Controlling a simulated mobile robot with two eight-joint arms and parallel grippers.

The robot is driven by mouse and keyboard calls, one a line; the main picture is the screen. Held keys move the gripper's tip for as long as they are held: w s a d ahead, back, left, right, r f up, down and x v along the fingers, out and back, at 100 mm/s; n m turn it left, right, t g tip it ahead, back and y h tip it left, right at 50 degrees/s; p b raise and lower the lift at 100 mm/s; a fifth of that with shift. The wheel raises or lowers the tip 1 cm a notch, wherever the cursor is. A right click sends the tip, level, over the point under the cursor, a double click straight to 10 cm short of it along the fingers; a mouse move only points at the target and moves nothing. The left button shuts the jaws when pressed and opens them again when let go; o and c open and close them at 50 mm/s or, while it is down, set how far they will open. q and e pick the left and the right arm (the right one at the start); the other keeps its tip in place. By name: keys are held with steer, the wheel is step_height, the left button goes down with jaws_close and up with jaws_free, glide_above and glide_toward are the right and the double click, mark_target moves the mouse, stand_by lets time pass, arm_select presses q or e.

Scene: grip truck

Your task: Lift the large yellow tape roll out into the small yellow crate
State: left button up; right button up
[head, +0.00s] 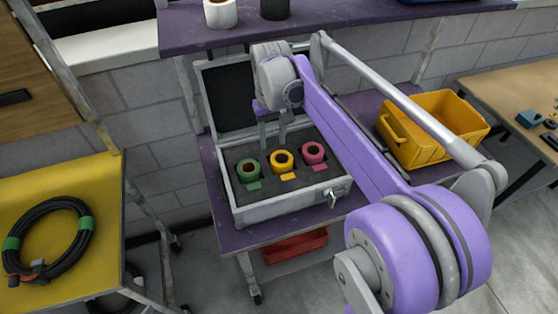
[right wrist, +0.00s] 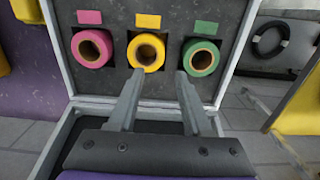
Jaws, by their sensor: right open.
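A large yellow tape roll (head: 282,157) sits in the middle slot of the dark foam in an open grey case (head: 280,209), between a green roll (head: 247,170) and a pink roll (head: 313,152). It also shows in the right wrist view (right wrist: 146,37), beyond my fingers. My right gripper (head: 273,144) is open and empty, pointing down over the case just behind the yellow roll; its fingers also show in the right wrist view (right wrist: 160,73). The small yellow crate (head: 410,150) stands right of the case, partly covered by my right arm. My left gripper is not in view.
The case's raised lid (head: 229,98) stands behind the rolls. A purple shelf (head: 330,22) with a white roll (head: 220,13) and a black roll (head: 275,8) is above. A yellow-topped table (head: 100,180) with a coiled cable (head: 85,225) is at left. A red crate (head: 293,246) is below.

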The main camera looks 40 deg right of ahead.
mark_target(273, 161)
step_height(273, 161, down, 2)
steer(key=shift+s+f, duration=0.1)
steer(key=shift+s, duration=0.05)
steer(key=shift+f, duration=2.8)
steer(key=shift+c, duration=0.2)
jaws_close()
